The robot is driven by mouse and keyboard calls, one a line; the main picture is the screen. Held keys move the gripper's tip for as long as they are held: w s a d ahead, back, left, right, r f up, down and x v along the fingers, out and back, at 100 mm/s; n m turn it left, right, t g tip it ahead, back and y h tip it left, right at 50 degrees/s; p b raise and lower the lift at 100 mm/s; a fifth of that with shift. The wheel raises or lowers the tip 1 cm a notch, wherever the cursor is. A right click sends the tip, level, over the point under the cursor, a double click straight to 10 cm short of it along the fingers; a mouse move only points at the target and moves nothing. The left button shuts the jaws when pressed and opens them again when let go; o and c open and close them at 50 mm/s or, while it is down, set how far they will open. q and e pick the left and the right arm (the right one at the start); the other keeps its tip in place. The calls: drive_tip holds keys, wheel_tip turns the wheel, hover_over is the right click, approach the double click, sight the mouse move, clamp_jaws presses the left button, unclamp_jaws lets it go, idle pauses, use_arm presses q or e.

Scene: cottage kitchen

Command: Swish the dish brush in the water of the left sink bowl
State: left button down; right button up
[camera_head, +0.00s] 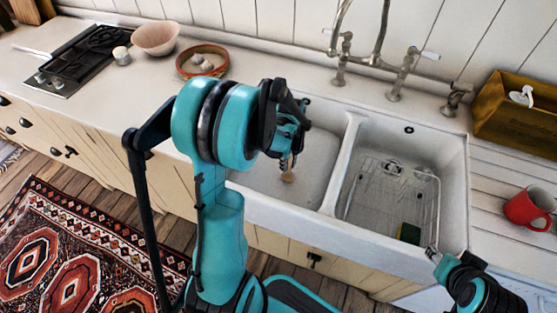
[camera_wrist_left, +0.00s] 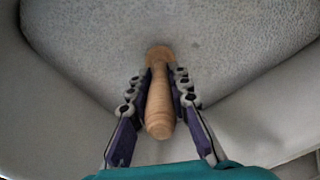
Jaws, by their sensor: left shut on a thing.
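The dish brush (camera_head: 289,174) shows in the head view as a small light-brown piece below my left gripper (camera_head: 292,148), over the left sink bowl (camera_head: 318,150). In the left wrist view its turned wooden handle (camera_wrist_left: 159,108) lies between the two fingers of my left gripper (camera_wrist_left: 165,78), which is shut on it. The brush's far end points down to the speckled grey bowl bottom; its bristles are hidden. I cannot tell where the water surface lies. My right gripper (camera_head: 433,253) is by the front right of the sink, and its fingers are too small to read.
The right bowl (camera_head: 370,215) holds a wire rack (camera_head: 428,190) and a green-yellow sponge (camera_head: 409,233). A divider separates the bowls. Taps (camera_head: 398,80) stand behind. A red mug (camera_head: 528,207) and wooden crate (camera_head: 515,118) are at right. A round tray (camera_head: 203,60) stands left of the sink.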

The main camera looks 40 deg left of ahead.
use_arm(q)
drive_tip(key=shift+w+d, duration=0.25)
drive_tip(key=shift+d, duration=0.75)
drive_tip(key=s+a, duration=0.2)
drive_tip(key=a, duration=0.8)
drive_tip(key=d, duration=0.5)
wheel_tip(320, 180, up, 21)
drive_tip(key=p, duration=1.5)
drive_tip(key=shift+w, duration=0.4)
